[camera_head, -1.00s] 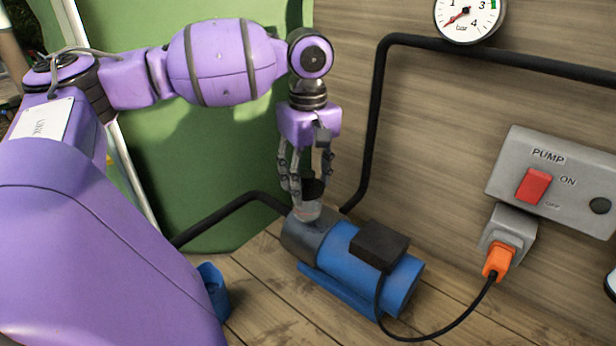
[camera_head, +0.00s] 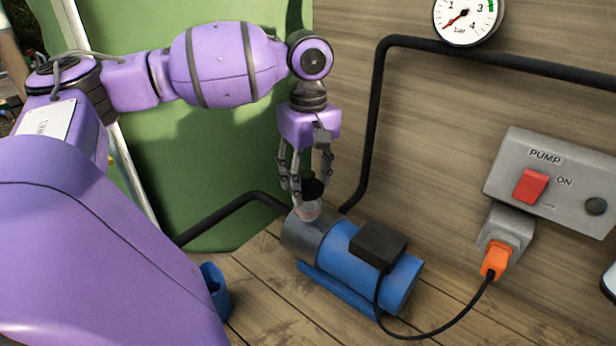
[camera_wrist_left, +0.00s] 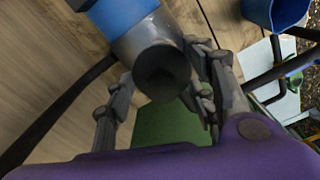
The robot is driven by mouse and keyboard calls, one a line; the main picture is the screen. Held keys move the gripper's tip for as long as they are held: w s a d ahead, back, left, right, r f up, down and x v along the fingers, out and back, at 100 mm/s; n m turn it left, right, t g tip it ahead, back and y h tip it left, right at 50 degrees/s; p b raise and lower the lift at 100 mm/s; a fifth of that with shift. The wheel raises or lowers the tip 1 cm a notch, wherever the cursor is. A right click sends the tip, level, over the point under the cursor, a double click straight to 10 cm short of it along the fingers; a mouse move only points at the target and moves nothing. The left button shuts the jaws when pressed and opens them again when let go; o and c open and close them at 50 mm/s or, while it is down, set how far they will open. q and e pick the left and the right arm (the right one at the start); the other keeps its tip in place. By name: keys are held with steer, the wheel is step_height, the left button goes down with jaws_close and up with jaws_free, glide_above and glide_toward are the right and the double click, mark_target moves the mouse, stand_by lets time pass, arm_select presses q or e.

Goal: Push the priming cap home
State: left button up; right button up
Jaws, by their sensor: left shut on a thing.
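The priming cap (camera_head: 312,188) is a black round cap at the clear priming neck (camera_head: 308,211) on top of the grey front end of the blue pump (camera_head: 350,256). My left gripper (camera_head: 306,190) points down over the neck, with its fingers on either side of the cap, and is shut on it. In the left wrist view the cap (camera_wrist_left: 162,74) is a dark disc between the fingers (camera_wrist_left: 158,98), in front of the pump's grey end. I cannot tell how far the cap sits in the neck. My right gripper is not in view.
A black pipe (camera_head: 372,130) runs up the wooden wall beside the gripper, and another (camera_head: 232,207) goes left from the pump. A switch box (camera_head: 550,180) with a red switch is at right. A blue container (camera_head: 215,291) stands near my arm. A gauge (camera_head: 467,18) hangs above.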

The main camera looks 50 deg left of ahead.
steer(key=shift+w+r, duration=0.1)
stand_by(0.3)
arm_select(q)
steer(key=o, duration=1.2)
